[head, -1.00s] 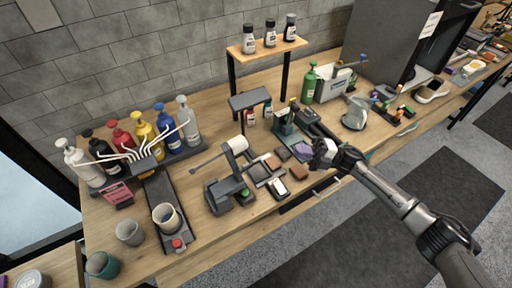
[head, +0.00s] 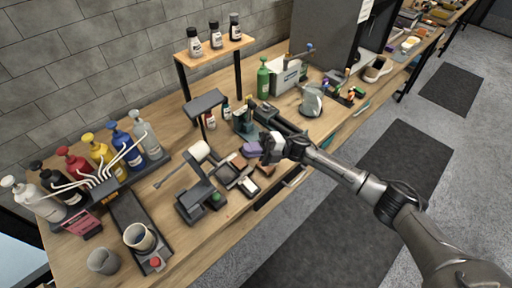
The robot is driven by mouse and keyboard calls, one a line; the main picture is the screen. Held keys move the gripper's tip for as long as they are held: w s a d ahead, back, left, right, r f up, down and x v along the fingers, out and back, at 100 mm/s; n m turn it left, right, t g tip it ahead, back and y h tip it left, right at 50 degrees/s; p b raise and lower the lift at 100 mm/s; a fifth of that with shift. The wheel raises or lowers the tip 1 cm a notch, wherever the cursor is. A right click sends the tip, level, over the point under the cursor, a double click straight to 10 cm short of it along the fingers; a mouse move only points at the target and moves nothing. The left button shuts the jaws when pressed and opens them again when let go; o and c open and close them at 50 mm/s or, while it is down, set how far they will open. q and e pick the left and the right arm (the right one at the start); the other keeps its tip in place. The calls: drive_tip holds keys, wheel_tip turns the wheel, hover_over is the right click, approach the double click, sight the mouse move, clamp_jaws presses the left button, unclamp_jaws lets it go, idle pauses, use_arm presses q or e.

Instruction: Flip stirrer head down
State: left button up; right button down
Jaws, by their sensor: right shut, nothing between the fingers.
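The stirrer has a dark base (head: 194,204) standing on the wooden table. Its head, a pale cylinder (head: 199,151) on a dark upright arm, is tilted up. A thin rod (head: 174,172) sticks out from the head to the left. My right gripper (head: 267,150) is shut and empty. It is to the right of the stirrer, apart from it, over the front part of the table near a purple sponge (head: 251,148). My left gripper is out of view.
Pump bottles (head: 147,138) stand in a rack at the left. A beige cup (head: 140,237) and a grey cup (head: 103,261) are at the front left. A small raised stand (head: 205,102) is behind the stirrer. A green bottle (head: 263,79) stands farther back.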

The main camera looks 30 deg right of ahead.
drive_tip(key=x, duration=0.9)
drive_tip(key=shift+p, duration=0.35)
drive_tip(key=shift+a, duration=0.15)
drive_tip(key=shift+r, duration=0.1)
